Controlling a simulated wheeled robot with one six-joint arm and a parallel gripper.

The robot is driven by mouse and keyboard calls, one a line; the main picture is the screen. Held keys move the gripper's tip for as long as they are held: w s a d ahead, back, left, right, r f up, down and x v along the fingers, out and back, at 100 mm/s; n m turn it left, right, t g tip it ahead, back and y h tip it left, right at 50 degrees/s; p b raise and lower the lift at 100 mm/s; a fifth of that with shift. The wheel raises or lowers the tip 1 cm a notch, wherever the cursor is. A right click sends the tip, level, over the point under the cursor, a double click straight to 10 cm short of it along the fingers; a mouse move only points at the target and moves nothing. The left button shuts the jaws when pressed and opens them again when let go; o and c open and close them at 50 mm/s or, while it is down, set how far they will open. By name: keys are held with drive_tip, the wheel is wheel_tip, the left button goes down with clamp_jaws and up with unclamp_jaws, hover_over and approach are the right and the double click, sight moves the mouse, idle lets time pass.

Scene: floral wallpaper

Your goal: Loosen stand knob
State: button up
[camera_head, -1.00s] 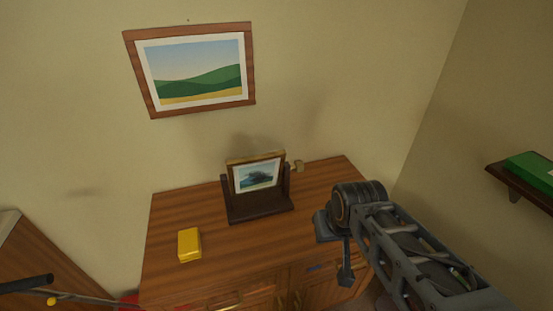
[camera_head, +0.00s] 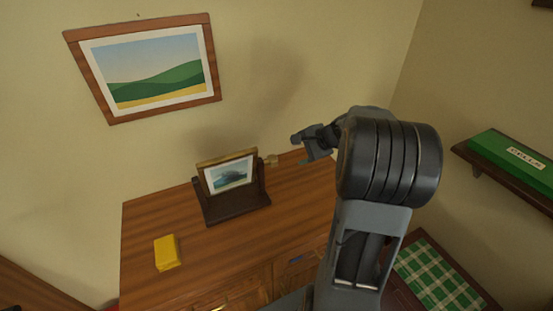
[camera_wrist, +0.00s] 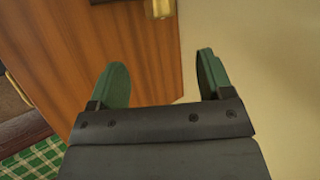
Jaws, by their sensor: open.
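A small framed picture (camera_head: 229,174) stands in a dark wooden stand (camera_head: 236,208) on the wooden cabinet top. The brass-coloured stand knob (camera_head: 271,160) sticks out at the right side of the frame. My gripper (camera_head: 302,146) is just right of the knob and apart from it, open and empty. In the wrist view, the two green finger pads of my gripper (camera_wrist: 163,82) are spread with nothing between them. The knob (camera_wrist: 160,8) shows at the top edge of that view, partly cut off, beyond the fingertips.
The cabinet top (camera_head: 150,215) holds a yellow block (camera_head: 167,253) at left. A landscape picture (camera_head: 150,75) hangs on the wall behind. At right, a shelf (camera_head: 480,160) bears a green box (camera_head: 515,160). A green checked cloth (camera_head: 435,275) lies below it.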

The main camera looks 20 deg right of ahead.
sight(276, 160)
drive_tip(key=p+x, duration=0.1)
drive_tip(key=x, duration=1.2)
drive_tip(key=shift+w+f, duration=0.15)
drive_tip(key=shift+d, duration=0.1)
drive_tip(key=c, duration=0.9)
drive_tip(key=shift+f+b, duration=0.1)
drive_tip(key=shift+b, duration=0.4)
